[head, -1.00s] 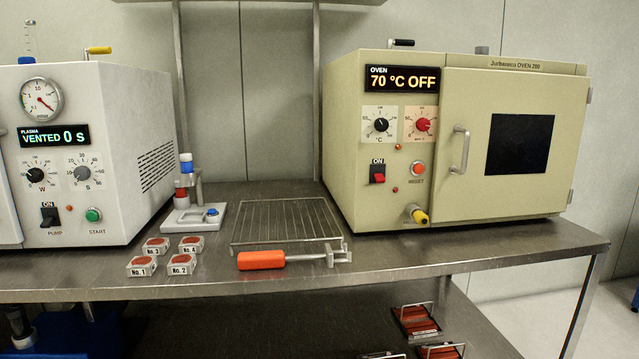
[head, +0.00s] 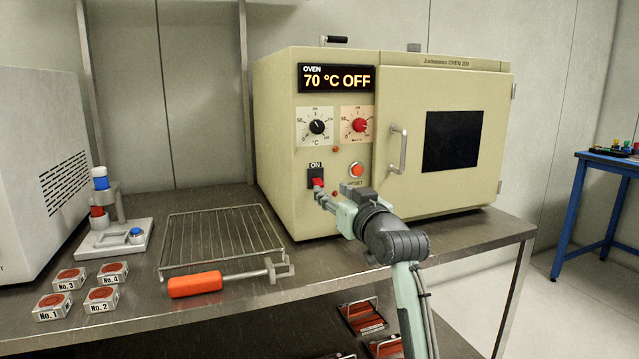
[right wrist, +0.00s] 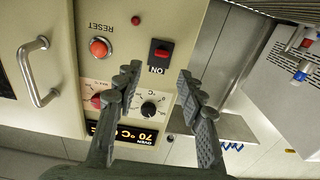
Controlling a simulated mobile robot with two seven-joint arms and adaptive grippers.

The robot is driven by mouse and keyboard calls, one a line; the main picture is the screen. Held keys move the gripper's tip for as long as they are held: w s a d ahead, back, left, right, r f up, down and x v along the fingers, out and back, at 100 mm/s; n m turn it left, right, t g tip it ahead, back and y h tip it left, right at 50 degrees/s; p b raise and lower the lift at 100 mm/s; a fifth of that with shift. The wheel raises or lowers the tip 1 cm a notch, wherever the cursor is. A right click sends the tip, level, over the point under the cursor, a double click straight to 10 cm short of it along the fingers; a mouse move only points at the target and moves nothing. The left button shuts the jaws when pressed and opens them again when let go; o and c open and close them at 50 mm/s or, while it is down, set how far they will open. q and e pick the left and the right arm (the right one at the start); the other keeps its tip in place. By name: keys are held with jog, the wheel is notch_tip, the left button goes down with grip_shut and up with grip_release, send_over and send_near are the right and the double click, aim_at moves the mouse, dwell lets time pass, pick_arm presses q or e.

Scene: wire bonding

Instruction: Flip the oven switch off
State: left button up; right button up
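The oven (head: 278,150) is a cream box on the steel bench; its display (head: 336,78) reads "70 °C OFF". Its switch (head: 314,174), a black housing with a red rocker marked ON, sits on the front panel below the dials. My right gripper (head: 319,190) is in front of the switch and partly covers it. In the right wrist view the fingers of the right gripper (right wrist: 160,74) are spread, with the switch (right wrist: 161,54) seen beyond the gap between them. I cannot tell whether a fingertip touches the rocker. My left gripper is out of view.
A red RESET button (head: 356,170) and the oven door handle (head: 398,150) are close to the right of the switch. A wire rack (head: 222,238) and an orange-handled tool (head: 196,285) lie on the bench in front of the oven, to the left.

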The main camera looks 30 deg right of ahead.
aim_at(320, 185)
jog(key=x, duration=0.5)
jog(key=shift+w+f, duration=0.1)
jog(key=shift+w, duration=0.5)
jog(key=shift+d, duration=0.1)
jog(key=c, duration=0.7)
grip_shut()
jog(key=shift+f, duration=0.15)
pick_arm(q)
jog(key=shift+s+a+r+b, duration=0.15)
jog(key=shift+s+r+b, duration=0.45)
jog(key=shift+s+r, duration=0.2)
pick_arm(e)
jog(key=shift+w+f+t, duration=0.1)
jog(key=shift+t, duration=0.5)
